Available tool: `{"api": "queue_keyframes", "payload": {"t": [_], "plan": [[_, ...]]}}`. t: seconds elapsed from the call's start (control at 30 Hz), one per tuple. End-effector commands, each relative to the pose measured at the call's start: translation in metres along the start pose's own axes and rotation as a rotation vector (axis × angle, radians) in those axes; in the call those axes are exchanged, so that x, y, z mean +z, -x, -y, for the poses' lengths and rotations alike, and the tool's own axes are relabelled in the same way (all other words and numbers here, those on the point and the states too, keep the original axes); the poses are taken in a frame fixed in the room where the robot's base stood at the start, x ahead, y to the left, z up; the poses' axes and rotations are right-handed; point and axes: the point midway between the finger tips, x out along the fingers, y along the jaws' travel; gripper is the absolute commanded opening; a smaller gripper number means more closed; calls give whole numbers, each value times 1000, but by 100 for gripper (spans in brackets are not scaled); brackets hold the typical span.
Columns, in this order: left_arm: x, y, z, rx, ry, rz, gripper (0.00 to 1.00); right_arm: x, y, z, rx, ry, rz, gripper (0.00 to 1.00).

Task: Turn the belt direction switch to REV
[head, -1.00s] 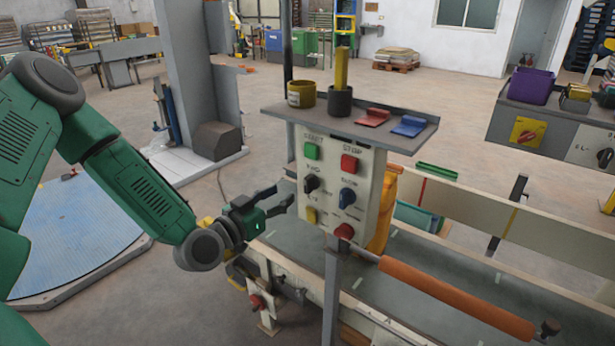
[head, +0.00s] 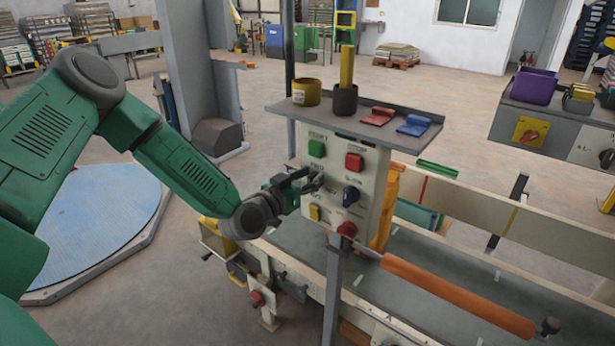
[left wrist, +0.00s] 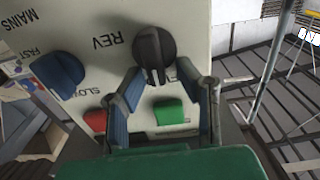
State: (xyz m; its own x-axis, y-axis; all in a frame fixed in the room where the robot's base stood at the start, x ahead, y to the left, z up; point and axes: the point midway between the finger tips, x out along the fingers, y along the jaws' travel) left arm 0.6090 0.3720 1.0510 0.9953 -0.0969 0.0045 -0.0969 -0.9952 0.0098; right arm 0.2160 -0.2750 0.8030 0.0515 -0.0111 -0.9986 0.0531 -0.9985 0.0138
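The belt direction switch is a black knob (left wrist: 155,50) on the pale control panel (head: 336,222). In the left wrist view the printed word REV is beside it. In the head view my left gripper (head: 314,181) is at the panel's left side and largely covers this knob. In the left wrist view the gripper (left wrist: 160,75) is open, with one finger on each side of the knob's lower part. I see small gaps and cannot tell whether either finger touches. Which way the knob points is unclear. My right gripper is not in view.
Close by on the panel are a green button (head: 316,148), a red button (head: 353,161), a blue knob (head: 351,196), a yellow switch (head: 314,212) and a red knob (head: 346,229). A shelf (head: 290,108) with cups juts out above. An orange roller (head: 455,297) extends right.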

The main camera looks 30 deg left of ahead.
Motion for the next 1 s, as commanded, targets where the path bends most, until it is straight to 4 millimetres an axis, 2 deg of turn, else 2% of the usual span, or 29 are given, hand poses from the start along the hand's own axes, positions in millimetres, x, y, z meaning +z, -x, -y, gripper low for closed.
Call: {"api": "queue_keyframes", "payload": {"t": [0.03, 0.57, 1.0], "plan": [[4, 0, 10, -25, -5, 5, 0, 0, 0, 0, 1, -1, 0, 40], [3, -2, 7, -19, -65, 5, 0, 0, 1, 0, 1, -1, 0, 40], [4, -3, -1, -16, -412, 6, 0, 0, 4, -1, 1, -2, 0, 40]]}}
